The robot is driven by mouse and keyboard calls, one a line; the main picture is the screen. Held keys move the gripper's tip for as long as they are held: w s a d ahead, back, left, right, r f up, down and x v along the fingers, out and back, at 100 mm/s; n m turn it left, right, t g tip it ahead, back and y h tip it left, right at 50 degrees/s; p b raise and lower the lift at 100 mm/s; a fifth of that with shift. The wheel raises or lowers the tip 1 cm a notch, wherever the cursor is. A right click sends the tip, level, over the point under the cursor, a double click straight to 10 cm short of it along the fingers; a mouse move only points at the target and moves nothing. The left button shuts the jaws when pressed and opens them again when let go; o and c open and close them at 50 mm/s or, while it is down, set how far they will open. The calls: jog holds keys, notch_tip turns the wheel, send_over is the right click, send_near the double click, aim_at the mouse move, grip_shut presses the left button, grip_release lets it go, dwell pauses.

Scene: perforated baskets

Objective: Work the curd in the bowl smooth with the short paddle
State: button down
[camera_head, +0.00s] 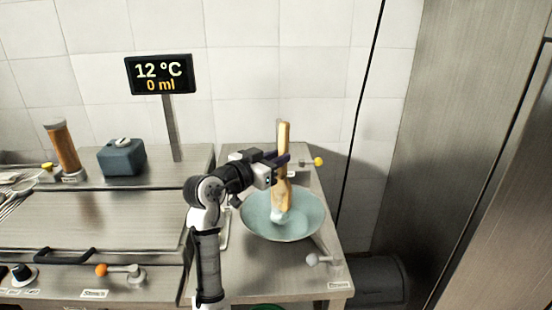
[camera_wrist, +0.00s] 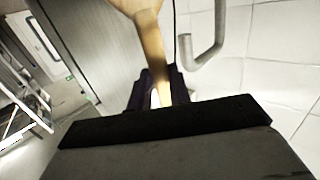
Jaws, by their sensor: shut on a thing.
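The short wooden paddle (camera_head: 284,145) stands nearly upright in the head view, its lower end down in the pale blue-green bowl (camera_head: 258,230). A whitish mass, apparently curd (camera_head: 279,215), shows around the paddle's lower end; the paddle hides part of it. My gripper (camera_head: 281,162) is shut on the paddle partway up, above the bowl's rim. In the wrist view the paddle (camera_wrist: 152,45) runs down between the dark fingers (camera_wrist: 165,90). The bowl does not show in the wrist view, and the curd's texture is too small to tell.
A display (camera_head: 160,74) reads 12 °C and 0 ml on a post behind the counter. A yellow-knobbed lever (camera_head: 318,161) and a grey-knobbed lever (camera_head: 313,259) flank the bowl. A dark blue box (camera_head: 121,157) and a brown cylinder (camera_head: 64,148) stand at left. The tiled wall is close behind.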

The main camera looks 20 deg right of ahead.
jog(key=shift+s+d+f, duration=0.1)
jog(key=shift+s, duration=0.05)
jog(key=shift+s+d, duration=0.1)
jog(key=shift+s, duration=0.15)
jog(key=shift+w+a, duration=0.4)
jog(key=shift+w, duration=0.4)
jog(key=shift+a+b, duration=0.1)
jog(key=shift+b, duration=0.3)
dwell(0.6)
